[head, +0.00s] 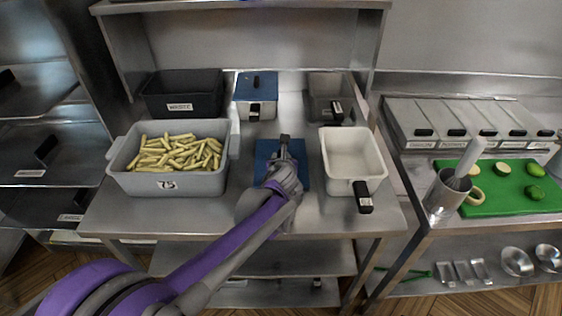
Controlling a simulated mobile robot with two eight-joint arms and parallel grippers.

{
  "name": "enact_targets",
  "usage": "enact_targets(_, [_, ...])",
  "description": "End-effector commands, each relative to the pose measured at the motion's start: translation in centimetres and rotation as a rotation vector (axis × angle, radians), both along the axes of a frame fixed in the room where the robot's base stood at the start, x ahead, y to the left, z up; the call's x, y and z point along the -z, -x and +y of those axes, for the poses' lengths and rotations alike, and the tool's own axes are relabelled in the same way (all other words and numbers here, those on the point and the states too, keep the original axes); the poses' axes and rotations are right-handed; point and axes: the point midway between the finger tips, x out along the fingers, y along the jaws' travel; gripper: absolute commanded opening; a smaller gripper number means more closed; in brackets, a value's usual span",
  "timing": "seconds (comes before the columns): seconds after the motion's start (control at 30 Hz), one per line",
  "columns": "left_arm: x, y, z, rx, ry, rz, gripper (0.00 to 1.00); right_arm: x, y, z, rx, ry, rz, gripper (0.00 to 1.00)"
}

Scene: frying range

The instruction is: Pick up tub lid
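A flat blue lid (264,150) lies on the steel table between the grey tub of fries and the white tub. My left gripper (285,150) is over the middle of this lid, and with the wrist it hides much of it. A small dark piece shows at the gripper's tip; I cannot tell whether it is a finger or the lid's handle. Whether the fingers are open or shut does not show. Another blue lid (262,83) with a dark handle sits on a small tub at the back. My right gripper is not in view.
The grey tub of fries (170,184) stands to the left, the empty white tub (353,155) to the right. A black waste bin (183,95) and a grey tub (329,96) stand behind. The front strip of the steel table (150,217) is clear.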

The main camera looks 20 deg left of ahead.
Motion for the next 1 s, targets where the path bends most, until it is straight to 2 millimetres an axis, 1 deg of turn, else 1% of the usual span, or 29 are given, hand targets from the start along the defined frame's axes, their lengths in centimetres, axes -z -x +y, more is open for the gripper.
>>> enact_targets(0.03, [0.0, 0.0, 0.0, 0.000, 0.000, 0.000, 0.22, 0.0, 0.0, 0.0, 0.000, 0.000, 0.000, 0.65])
enact_targets(0.1, [0.0, 0.0, 0.0, 0.000, 0.000, 0.000, 0.10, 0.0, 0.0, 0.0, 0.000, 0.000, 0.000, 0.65])
enact_targets(0.17, [0.0, 0.0, 0.0, 0.000, 0.000, 0.000, 0.00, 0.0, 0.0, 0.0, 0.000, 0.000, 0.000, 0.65])
enact_targets(0.57, [0.0, 0.0, 0.0, 0.000, 0.000, 0.000, 0.00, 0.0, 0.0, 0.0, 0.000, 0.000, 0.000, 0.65])
enact_targets(0.67, [-0.4, 0.0, 0.0, 0.000, 0.000, 0.000, 0.00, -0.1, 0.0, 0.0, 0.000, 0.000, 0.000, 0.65])
enact_targets(0.77, [-1.6, 0.0, 0.0, 0.000, 0.000, 0.000, 0.00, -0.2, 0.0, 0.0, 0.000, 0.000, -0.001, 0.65])
enact_targets(1.0, [-6.5, 0.0, 0.0, 0.000, 0.000, 0.000, 0.00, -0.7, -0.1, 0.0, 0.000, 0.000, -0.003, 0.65])
